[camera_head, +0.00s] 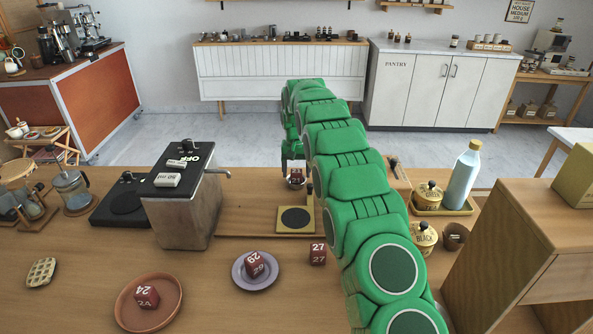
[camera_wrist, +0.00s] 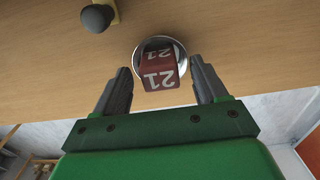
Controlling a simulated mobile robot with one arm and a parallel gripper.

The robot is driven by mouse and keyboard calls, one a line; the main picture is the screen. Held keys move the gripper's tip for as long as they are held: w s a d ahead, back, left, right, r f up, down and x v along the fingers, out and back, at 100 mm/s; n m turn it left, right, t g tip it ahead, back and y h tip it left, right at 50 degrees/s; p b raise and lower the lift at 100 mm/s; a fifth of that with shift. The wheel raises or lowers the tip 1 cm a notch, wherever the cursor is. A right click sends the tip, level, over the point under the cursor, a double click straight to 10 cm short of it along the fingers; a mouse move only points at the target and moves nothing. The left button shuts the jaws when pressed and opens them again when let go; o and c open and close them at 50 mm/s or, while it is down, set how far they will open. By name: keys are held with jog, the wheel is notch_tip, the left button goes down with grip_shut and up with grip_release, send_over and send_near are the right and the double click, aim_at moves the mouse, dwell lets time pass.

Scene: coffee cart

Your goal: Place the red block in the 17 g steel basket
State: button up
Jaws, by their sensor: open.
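A red block marked 21 (camera_wrist: 158,72) sits in a small round steel basket (camera_wrist: 182,52), its top standing above the rim. In the head view the block (camera_head: 296,174) and basket (camera_head: 297,185) show small at the counter's far edge. My gripper (camera_wrist: 160,70) is open, with one finger on each side of the block and visible gaps between. No weight marking on the basket is readable. Other red blocks are one marked 24 (camera_head: 146,296) on a terracotta plate (camera_head: 125,310), one marked 29 (camera_head: 255,265) on a purple saucer (camera_head: 241,281), and one marked 27 (camera_head: 318,253) on bare wood.
A steel box with a black top marked OFF (camera_head: 185,215) stands left of my arm. A tamping stand (camera_head: 295,218) is nearer than the basket. A bottle (camera_head: 462,178), yellow tins (camera_head: 428,195) and a wooden shelf unit (camera_head: 530,230) stand right. The front-left counter has bare room.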

aim_at(296, 171)
jog(key=shift+r, duration=0.15)
notch_tip(296, 171, up, 13)
dwell(0.7)
